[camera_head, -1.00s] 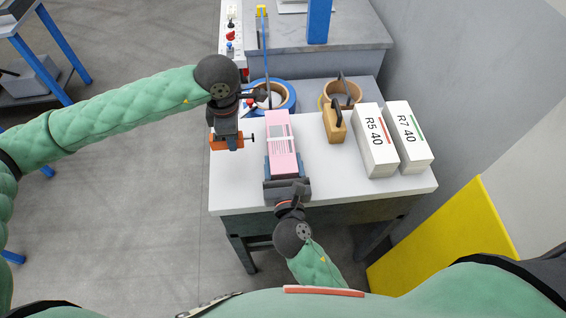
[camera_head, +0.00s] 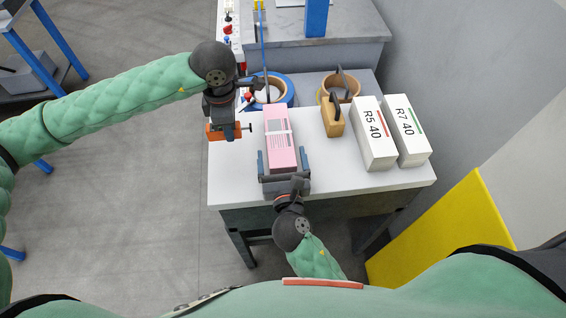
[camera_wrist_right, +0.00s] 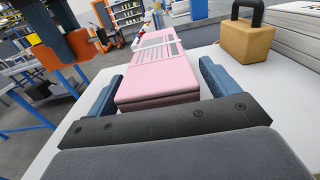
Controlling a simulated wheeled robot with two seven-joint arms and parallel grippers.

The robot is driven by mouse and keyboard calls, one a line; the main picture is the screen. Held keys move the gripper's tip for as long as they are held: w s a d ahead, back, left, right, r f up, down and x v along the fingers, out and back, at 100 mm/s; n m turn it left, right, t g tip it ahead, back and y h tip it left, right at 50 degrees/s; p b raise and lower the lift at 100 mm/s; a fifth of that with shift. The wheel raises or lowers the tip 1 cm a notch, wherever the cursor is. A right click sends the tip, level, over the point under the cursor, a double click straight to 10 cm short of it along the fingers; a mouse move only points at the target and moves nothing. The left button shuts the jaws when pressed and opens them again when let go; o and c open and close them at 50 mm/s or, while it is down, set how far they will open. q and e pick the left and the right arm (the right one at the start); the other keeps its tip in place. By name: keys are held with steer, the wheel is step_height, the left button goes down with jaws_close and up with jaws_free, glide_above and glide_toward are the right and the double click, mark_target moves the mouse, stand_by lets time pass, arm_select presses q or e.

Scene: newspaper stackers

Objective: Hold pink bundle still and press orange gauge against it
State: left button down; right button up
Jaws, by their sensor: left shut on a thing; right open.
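The pink bundle (camera_head: 280,142) lies lengthwise on the white table, with a pale printed label on top. My right gripper (camera_head: 278,162) is at its near end, open, with one blue-grey finger on each side of the bundle; in the right wrist view the pink bundle (camera_wrist_right: 160,75) sits between the fingers with a gap visible at the right one. My left gripper (camera_head: 225,120) is shut on the orange gauge (camera_head: 222,132), held left of the bundle near the table's left edge. The orange gauge (camera_wrist_right: 80,42) also shows at the upper left of the right wrist view, apart from the bundle.
A wooden block with a dark handle (camera_head: 332,118) and two white boxes, R5 40 (camera_head: 374,145) and R7 40 (camera_head: 410,140), are to the right. The white table (camera_head: 345,180) is clear at front right.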

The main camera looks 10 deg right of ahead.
steer(key=s, duration=1.2)
stand_by(0.6)
